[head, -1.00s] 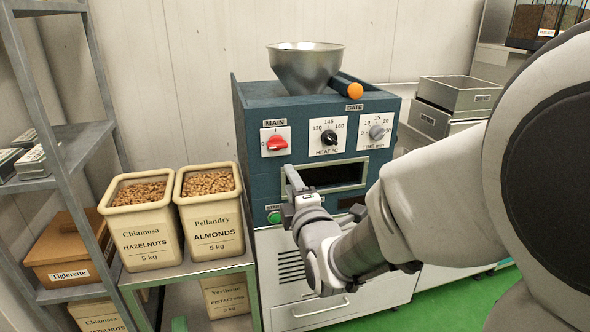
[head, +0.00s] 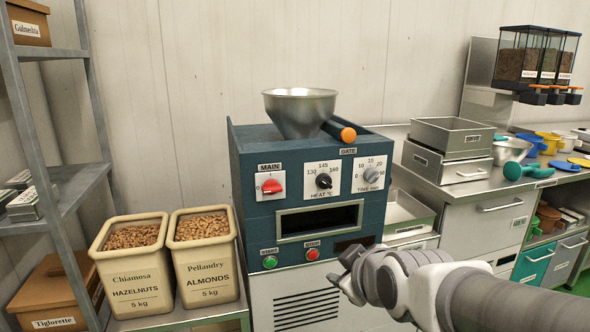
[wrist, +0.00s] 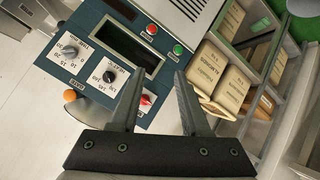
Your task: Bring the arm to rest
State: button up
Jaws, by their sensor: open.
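My gripper (head: 347,272) is in front of the lower right of the blue kettle machine (head: 262,222), apart from its panel as far as the head view shows. In the wrist view my gripper (wrist: 158,98) is open, with nothing between its two fingers. Beyond the fingers the wrist view shows the machine's panel (wrist: 75,80) turned over, with dials, the red main switch (wrist: 146,100) and the start and stop buttons. My arm reaches in from the lower right of the head view.
Hazelnut (head: 133,268) and almond (head: 208,262) bins stand left of the machine. A metal shelf (head: 66,185) is at far left. A counter (head: 470,185) with steel trays (head: 450,138), bowls and dispensers (head: 537,62) runs along the right. A metal hopper (head: 300,112) tops the machine.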

jog(key=s+d+r+m+g+h+p, duration=0.1)
jog(key=s+d+m+g, duration=0.2)
jog(key=s+m, duration=0.35)
jog(key=s+d+m+g+h+p, duration=0.1)
jog(key=s+d+m+g, duration=0.15)
jog(key=s, duration=0.75)
notch_tip(320, 180, up, 20)
jog(key=p, duration=2)
jog(key=shift+w, duration=0.35)
